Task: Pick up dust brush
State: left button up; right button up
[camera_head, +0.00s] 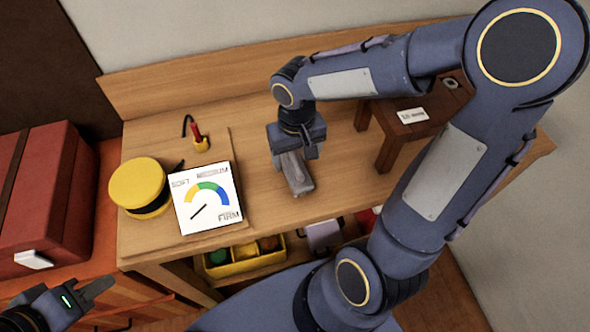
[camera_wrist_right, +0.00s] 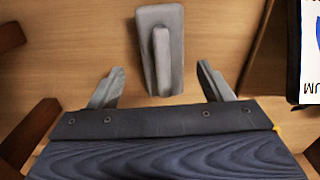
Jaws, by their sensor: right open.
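The dust brush appears to be a grey block with a raised narrow grip. It lies on the wooden bench top, in the head view (camera_head: 300,184) and in the right wrist view (camera_wrist_right: 160,20). My right gripper (camera_head: 296,156) points down over it, with its fingers open and empty. In the right wrist view, the near end of the brush lies between the lines of the two open fingers (camera_wrist_right: 160,78), with gaps on both sides. I cannot tell the height between fingertips and brush. My left gripper (camera_head: 88,294) is at the lower left, away from the bench; its opening is unclear.
A white dial card (camera_head: 208,199) and a yellow round object (camera_head: 138,186) stand left of the brush. A small brown stand (camera_head: 399,127) is to the right. A red case (camera_head: 45,195) is at far left. A yellow tray (camera_head: 245,262) sits below the bench top.

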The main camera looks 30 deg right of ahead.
aim_at(295, 162)
jog(key=f, duration=0.4)
jog(key=shift+s+a+f, duration=0.1)
jog(key=shift+a+f, duration=0.1)
jog(key=shift+c, duration=0.3)
jog(key=c, duration=1.1)
jog(key=shift+o, duration=0.2)
jog(key=shift+r, duration=0.2)
